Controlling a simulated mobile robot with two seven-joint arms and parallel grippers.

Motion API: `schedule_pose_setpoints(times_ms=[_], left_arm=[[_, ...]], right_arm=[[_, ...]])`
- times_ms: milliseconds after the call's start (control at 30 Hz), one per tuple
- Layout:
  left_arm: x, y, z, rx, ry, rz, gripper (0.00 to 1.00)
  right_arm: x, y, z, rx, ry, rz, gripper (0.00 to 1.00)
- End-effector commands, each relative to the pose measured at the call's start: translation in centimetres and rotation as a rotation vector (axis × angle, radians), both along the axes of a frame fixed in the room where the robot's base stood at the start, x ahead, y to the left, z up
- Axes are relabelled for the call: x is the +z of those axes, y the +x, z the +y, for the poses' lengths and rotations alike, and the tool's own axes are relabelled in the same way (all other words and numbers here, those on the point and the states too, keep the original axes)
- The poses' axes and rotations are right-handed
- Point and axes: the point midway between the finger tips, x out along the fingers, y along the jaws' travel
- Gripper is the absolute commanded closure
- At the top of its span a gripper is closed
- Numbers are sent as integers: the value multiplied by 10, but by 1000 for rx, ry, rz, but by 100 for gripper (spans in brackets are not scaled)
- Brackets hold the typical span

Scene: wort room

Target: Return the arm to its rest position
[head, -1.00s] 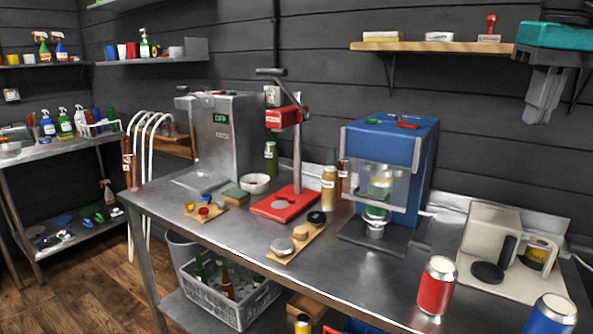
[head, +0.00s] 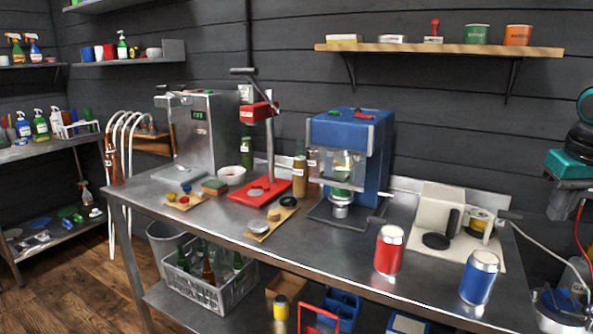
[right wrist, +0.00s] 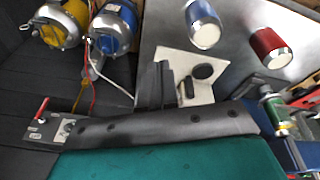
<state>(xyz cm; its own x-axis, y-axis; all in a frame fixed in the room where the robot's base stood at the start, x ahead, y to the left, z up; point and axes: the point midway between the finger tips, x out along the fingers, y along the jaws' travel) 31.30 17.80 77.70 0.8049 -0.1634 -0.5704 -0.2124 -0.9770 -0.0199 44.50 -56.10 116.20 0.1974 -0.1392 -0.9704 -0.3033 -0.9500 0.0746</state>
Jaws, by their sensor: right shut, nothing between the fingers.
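My right gripper (head: 564,208) is at the right edge in the head view, below its teal housing, with grey fingers pointing down. It is shut and empty. It is in front of the wall, right of the coffee maker (head: 452,205) and clear of the bench top. In the right wrist view, my teal housing and a dark bar fill the lower part, with my dark fingers (right wrist: 168,85) above them. My left gripper is not in view.
The steel bench (head: 345,255) holds a red can (head: 389,250), a blue can (head: 479,278), a blue machine (head: 350,150) and a red press (head: 262,190). A wooden shelf (head: 440,48) hangs above. Yellow (right wrist: 62,25) and blue (right wrist: 113,25) cylinders show in the right wrist view.

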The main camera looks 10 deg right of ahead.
Motion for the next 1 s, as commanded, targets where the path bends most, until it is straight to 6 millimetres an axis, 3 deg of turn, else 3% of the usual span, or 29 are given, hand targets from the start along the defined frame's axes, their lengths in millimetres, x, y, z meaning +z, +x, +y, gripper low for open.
schedule_pose_setpoints(times_ms=[33, 200, 333, 467, 600, 733, 867, 1000], left_arm=[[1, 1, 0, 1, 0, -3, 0], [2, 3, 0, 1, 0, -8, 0], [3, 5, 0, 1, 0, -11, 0], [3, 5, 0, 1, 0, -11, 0], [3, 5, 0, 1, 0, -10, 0], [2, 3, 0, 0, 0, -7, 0], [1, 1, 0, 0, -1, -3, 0], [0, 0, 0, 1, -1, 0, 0]], right_arm=[[-39, -12, -16, -5, 0, 5, 100], [-151, -49, -43, 27, -38, -2, 100], [-233, -79, -36, 83, -54, -17, 100], [-306, -106, -6, 161, -53, -53, 100], [-371, -131, 49, 254, -37, -120, 100], [-412, -146, 118, 343, -15, -214, 100], [-432, -152, 198, 422, 11, -338, 100], [-427, -148, 283, 484, 29, -497, 100]])
